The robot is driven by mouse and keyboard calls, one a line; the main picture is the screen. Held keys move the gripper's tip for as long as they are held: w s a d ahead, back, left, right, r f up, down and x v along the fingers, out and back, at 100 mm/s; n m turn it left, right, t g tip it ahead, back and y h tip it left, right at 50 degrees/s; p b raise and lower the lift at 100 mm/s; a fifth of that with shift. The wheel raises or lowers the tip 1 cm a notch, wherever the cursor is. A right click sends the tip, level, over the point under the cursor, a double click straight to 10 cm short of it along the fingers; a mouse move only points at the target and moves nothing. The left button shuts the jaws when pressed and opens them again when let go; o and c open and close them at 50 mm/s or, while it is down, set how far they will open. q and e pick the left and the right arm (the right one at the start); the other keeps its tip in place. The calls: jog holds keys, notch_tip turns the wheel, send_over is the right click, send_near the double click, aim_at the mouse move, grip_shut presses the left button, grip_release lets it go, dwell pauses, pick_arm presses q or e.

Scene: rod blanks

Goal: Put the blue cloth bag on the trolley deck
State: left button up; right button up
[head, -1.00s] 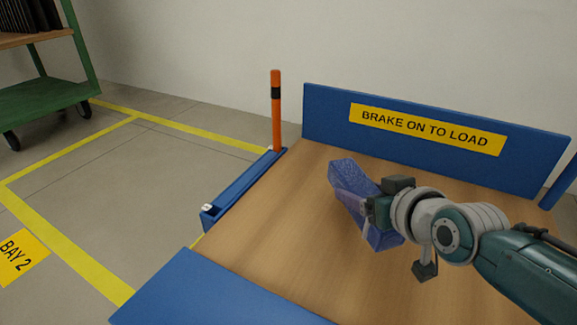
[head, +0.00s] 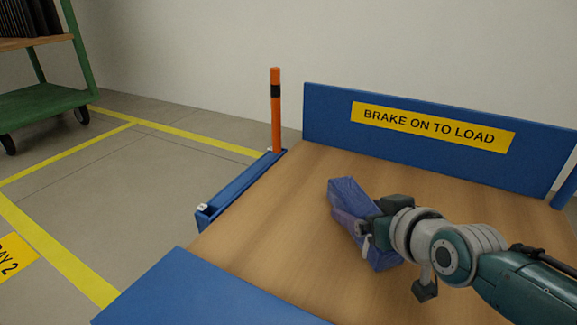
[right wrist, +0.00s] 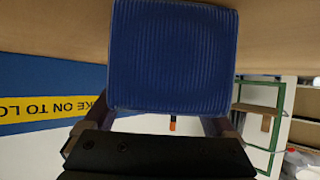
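The blue cloth bag (head: 347,205) is a ribbed, long block in my right gripper (head: 368,230). It is over the middle of the wooden trolley deck (head: 290,240), tilted in the head view. The right gripper's fingers are shut on it; part of it is hidden behind the gripper. In the right wrist view, the bag (right wrist: 172,55) fills the space in front of the gripper (right wrist: 165,128), with a finger at each side. The bag's underside is close to the deck; I cannot tell whether it touches. My left gripper is not in view.
A blue end board (head: 330,120) with a yellow brake label stands at the deck's back. A blue panel (head: 200,295) is at the front. An orange post (head: 276,110) rises at the left edge. A green cart (head: 45,108) stands at far left. The deck around the bag is clear.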

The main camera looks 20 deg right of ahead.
jog(key=shift+o, duration=0.6)
jog(key=shift+r, duration=0.1)
jog(key=shift+s+r+p, duration=0.15)
jog(key=shift+r+p, duration=0.1)
jog(key=shift+p, duration=0.15)
jog(key=p+v, duration=0.9)
jog(key=v, duration=0.2)
jog(key=shift+s+a, duration=0.1)
jog(key=shift+s, duration=0.1)
jog(key=s+a+r+n+g, duration=0.1)
jog(key=s+a+r+g, duration=0.1)
jog(key=s, duration=0.3)
jog(key=s+a+r+n+g, duration=0.1)
jog(key=s+a+r+g, duration=0.2)
jog(key=s, duration=0.3)
jog(key=s+a+r+n+g+y, duration=0.1)
jog(key=s+a+r+g, duration=0.2)
jog(key=s+r, duration=0.2)
jog(key=shift+s+a+g, duration=0.2)
jog(key=shift+a+g, duration=0.05)
jog(key=shift+g, duration=0.05)
